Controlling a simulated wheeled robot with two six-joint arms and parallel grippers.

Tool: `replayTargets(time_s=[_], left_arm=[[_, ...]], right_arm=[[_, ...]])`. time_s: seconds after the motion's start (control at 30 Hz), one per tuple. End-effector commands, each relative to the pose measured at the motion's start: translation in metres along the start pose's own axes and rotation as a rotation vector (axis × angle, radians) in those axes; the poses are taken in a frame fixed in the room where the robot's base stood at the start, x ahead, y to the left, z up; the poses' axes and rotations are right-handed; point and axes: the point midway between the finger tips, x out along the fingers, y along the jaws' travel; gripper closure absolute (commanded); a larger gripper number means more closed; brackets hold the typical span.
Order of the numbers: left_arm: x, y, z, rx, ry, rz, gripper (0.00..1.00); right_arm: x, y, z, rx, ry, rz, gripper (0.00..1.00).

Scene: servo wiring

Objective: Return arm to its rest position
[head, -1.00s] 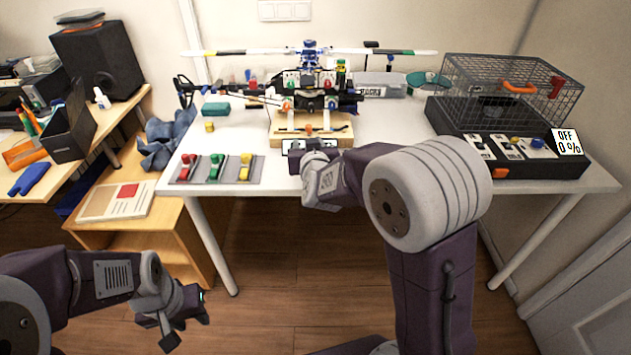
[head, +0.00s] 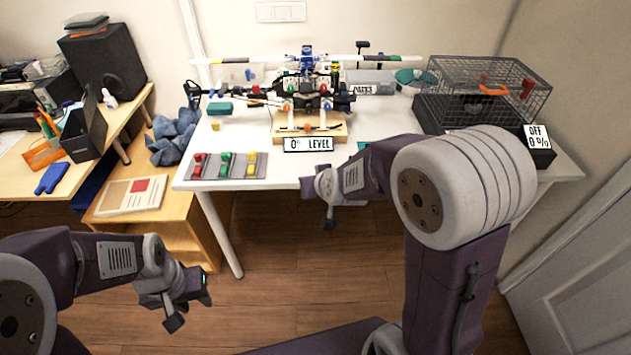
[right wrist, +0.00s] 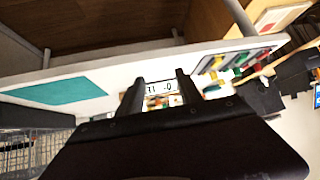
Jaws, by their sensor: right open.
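My right arm reaches in from the right in the head view. Its gripper (head: 322,200) is in front of the white table's front edge, apart from everything on the table. In the right wrist view the two dark fingers of this gripper (right wrist: 158,88) stand apart with nothing between them; the sign on the table shows beyond the gap. My left gripper (head: 188,297) is at the lower left, over the floor and clear of the furniture. It holds nothing that I can see, and the gap between its fingers does not show clearly.
The white table (head: 235,140) carries a model helicopter (head: 307,90) on a wooden stand, a "0° LEVEL" sign (head: 308,144), a tray of coloured connectors (head: 225,167) and a wire cage (head: 485,92). A wooden desk (head: 125,130) stands left. The floor in front is clear.

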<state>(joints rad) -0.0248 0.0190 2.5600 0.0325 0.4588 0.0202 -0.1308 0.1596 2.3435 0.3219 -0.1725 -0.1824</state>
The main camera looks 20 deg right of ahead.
Motion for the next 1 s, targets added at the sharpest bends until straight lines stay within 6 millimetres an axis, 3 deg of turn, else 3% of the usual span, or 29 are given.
replayTargets(time_s=[0.27,0.33,0.37,0.6,0.73,0.77,0.8,1.0], left_arm=[[0.000,0.000,0.000,0.000,0.000,0.000,0.64],[0.000,0.000,0.000,0.000,0.000,0.000,0.64],[0.000,0.000,0.000,0.000,0.000,0.000,0.64],[0.000,0.000,0.000,0.000,0.000,0.000,0.64],[0.000,0.000,0.000,0.000,0.000,0.000,0.64],[-0.007,0.000,-0.001,0.000,-0.001,0.000,0.64],[-0.036,0.001,-0.003,0.000,-0.002,0.000,0.64],[-0.100,0.002,-0.011,0.000,0.001,0.000,0.64]], right_arm=[[0.000,0.001,-0.001,0.002,0.003,0.002,0.58],[-0.006,0.012,-0.007,0.020,0.022,0.019,0.58],[-0.012,0.019,-0.001,0.015,0.007,0.027,0.58],[-0.055,0.034,0.130,-0.018,-0.429,0.018,0.58],[-0.089,0.039,0.191,-0.018,-0.674,0.039,0.58],[-0.101,0.039,0.193,0.004,-0.717,0.051,0.58],[-0.119,0.037,0.169,0.001,-0.703,0.048,0.58],[-0.162,0.033,0.123,0.001,-0.700,0.047,0.58]])
